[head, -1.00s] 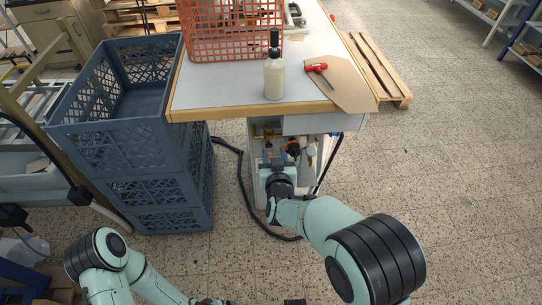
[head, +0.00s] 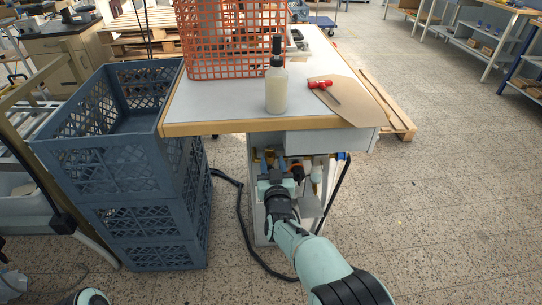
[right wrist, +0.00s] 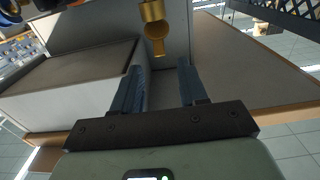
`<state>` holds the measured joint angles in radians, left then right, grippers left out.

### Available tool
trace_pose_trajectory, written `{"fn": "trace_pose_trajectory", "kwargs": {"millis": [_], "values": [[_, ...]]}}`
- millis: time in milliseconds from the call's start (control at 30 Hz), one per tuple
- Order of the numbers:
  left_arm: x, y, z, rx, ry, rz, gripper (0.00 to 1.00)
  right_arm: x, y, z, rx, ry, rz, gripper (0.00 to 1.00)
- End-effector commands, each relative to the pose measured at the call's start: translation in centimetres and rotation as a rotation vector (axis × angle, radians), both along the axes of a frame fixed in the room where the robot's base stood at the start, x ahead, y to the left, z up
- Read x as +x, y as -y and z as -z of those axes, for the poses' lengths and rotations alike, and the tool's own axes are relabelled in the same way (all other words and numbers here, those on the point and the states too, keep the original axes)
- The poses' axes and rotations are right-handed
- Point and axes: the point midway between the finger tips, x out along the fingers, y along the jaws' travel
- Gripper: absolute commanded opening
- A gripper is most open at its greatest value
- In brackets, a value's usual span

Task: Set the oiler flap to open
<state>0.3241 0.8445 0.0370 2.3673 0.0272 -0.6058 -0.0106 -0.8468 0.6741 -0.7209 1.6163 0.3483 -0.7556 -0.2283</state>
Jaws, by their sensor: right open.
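My right gripper (head: 274,162) reaches into the open cabinet (head: 257,212) under the worktable. In the right wrist view its two blue-grey fingers (right wrist: 160,75) stand apart with nothing between them. A brass fitting with a round, cup-like end (right wrist: 154,32) shows just beyond the fingertips, apart from them. I cannot tell for sure whether it is the oiler or its flap. In the head view, small brass, blue and dark parts sit in the cabinet, partly hidden by my right wrist. The flap's position cannot be made out. My left gripper is out of view.
The worktable (head: 215,102) carries an orange basket (head: 232,45), a bottle (head: 276,90) and a red-handled tool (head: 320,84). Blue crates (head: 110,160) are stacked left of the cabinet. A black hose (head: 240,215) lies on the floor.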

Motion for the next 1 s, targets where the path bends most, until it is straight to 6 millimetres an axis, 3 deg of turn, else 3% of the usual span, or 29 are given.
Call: {"fn": "trace_pose_trajectory", "kwargs": {"millis": [100,300,767,900,1000], "values": [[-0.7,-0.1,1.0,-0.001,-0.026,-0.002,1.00,2.0,0.0,0.2,0.000,0.001,0.002,0.43],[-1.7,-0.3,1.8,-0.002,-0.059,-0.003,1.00,4.2,0.1,0.1,0.000,0.000,0.002,0.43],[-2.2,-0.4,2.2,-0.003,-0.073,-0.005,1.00,5.1,0.0,0.0,0.001,-0.001,0.001,0.43],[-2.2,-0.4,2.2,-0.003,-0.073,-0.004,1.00,5.1,0.0,0.0,0.001,-0.001,0.001,0.00],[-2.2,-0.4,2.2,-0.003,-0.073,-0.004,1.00,5.1,0.0,0.0,0.001,-0.001,0.001,0.00]]}}
